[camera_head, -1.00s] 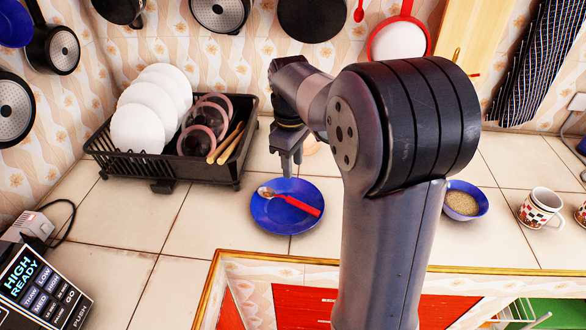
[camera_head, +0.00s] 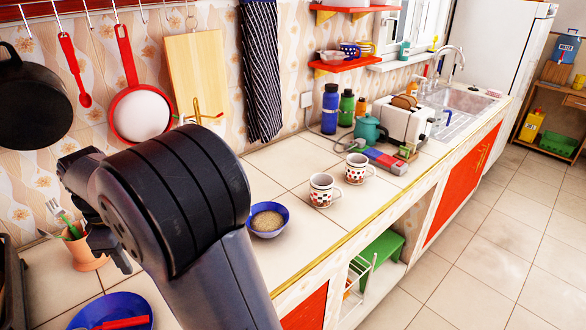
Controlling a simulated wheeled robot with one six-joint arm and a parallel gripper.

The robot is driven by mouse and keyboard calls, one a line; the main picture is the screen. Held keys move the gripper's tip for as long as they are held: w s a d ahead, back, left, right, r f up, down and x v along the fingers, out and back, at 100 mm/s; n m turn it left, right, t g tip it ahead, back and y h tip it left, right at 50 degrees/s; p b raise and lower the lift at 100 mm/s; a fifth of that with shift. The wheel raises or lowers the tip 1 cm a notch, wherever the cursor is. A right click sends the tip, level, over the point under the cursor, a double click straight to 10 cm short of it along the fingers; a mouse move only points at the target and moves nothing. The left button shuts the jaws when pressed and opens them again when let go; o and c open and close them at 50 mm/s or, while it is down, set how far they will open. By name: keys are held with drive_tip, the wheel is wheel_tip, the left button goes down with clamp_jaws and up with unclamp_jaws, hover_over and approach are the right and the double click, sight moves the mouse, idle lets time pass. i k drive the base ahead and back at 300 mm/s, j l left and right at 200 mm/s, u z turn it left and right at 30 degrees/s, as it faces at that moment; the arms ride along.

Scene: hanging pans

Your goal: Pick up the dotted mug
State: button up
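Two white mugs with red and black checkered patches stand upright on the tiled counter: a nearer one (camera_head: 322,190) and one just behind it to the right (camera_head: 357,168). A small blue cup with light spots (camera_head: 350,49) sits on the lower red wall shelf; it is too small to make out fully. My gripper (camera_head: 115,256) is at the left, above the counter, well apart from all of these cups. It is partly behind my arm and its finger gap does not show clearly.
A blue bowl of grain (camera_head: 267,219) stands between my arm and the mugs. A blue plate (camera_head: 110,312) and a utensil pot (camera_head: 84,248) are at left. A toaster (camera_head: 402,120), teal kettle (camera_head: 369,131) and bottles (camera_head: 330,108) stand behind the mugs.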

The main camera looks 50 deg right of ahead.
sight(356, 165)
drive_tip(key=z, duration=2.2)
drive_tip(key=i+l+z, duration=0.15)
drive_tip(key=i+l, duration=0.8)
drive_tip(key=i, duration=0.15)
